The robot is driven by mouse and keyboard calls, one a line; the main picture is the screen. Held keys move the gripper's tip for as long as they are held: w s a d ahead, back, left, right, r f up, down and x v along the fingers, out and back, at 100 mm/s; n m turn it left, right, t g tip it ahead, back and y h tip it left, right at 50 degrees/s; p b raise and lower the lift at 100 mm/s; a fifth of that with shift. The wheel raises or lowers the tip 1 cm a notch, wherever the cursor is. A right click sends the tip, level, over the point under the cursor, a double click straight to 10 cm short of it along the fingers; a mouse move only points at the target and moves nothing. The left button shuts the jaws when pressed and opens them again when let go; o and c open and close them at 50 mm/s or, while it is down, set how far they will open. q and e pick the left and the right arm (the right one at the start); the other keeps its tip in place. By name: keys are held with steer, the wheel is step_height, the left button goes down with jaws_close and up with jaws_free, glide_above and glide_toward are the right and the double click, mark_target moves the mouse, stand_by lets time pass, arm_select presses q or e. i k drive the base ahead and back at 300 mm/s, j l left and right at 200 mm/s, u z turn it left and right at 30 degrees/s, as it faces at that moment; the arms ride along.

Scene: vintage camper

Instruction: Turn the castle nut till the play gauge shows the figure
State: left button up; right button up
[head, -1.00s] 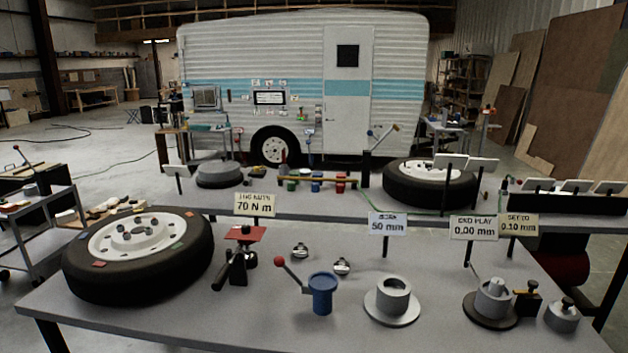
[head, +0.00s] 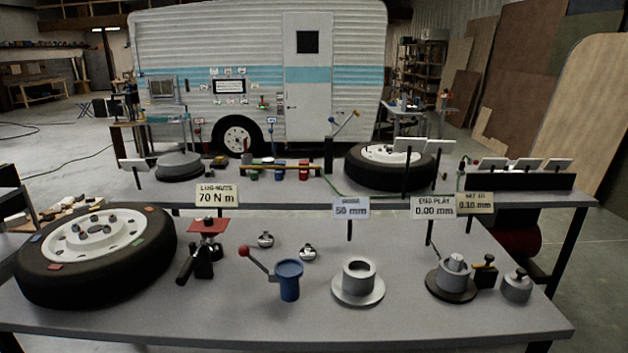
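The hub with its castle nut (head: 455,263) stands on a dark round base (head: 452,288) near the right end of the front table. The nut's details are too small to make out. Behind it the end play sign (head: 434,207) reads 0.00 mm. Beside that, a tan sign (head: 475,202) reads set to 0.10 mm. A black block with a brass-coloured knob (head: 485,273) stands close to the right of the hub. A grey cylinder with a dark knob (head: 517,285) stands further right. Neither of my grippers shows in the head view.
The front table (head: 330,318) also holds a wheel (head: 95,250), a red-topped stand (head: 207,240), a blue cup with a red-knobbed lever (head: 289,280) and a grey ring on a flange (head: 358,282). A second table behind carries another wheel (head: 390,166). The table's front strip is clear.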

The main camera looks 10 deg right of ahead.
mark_target(457, 261)
steer(key=z, duration=1.3)
